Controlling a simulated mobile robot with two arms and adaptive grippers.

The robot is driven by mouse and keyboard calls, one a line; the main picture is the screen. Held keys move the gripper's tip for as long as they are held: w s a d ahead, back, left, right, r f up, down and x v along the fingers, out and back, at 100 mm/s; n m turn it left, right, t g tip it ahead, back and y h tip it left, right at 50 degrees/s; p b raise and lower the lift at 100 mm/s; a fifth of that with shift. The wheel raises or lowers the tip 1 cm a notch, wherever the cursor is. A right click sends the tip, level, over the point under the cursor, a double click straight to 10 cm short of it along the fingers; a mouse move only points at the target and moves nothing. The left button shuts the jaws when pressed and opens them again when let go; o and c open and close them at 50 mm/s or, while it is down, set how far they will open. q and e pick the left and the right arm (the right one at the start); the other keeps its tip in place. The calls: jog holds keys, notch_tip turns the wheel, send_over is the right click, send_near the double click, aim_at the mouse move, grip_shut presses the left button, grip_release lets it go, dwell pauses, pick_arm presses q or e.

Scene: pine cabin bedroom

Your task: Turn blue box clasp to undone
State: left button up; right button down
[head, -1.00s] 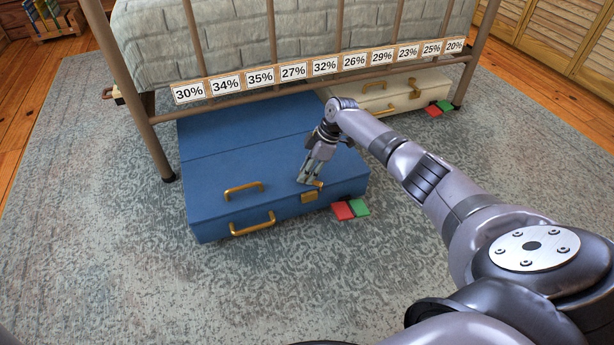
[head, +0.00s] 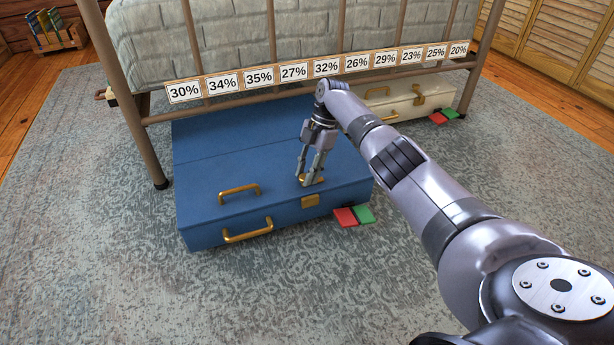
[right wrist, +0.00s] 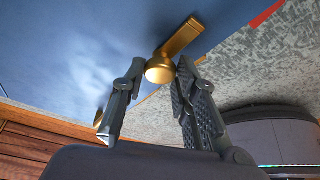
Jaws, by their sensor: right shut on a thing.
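The blue box (head: 235,185) lies on the rug, partly under the bed's foot end. Its brass clasp (head: 318,181) is on the lid near the front edge, above a brass plate (head: 310,201) on the front face. My right gripper (head: 310,182) points down at the clasp, a finger on each side. In the right wrist view, the clasp (right wrist: 183,37) shows a round knob and a flat arm; the knob sits between the fingertips of my right gripper (right wrist: 158,82), which is shut on it. The fingers partly hide the clasp in the head view. My left gripper is out of view.
Brass handles (head: 240,190) are on the box's lid and front. Red (head: 345,217) and green (head: 364,214) tiles lie beside its right front corner. A cream case (head: 430,97) stands behind at right. The bed frame (head: 145,130) rises over the box. The rug in front is clear.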

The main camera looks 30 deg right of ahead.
dwell(0.5)
jog(key=c, duration=1.3)
grip_release()
jog(key=shift+d+r, duration=0.1)
jog(key=shift+r, duration=0.1)
jog(key=v, duration=0.7)
jog(key=shift+w, duration=0.1)
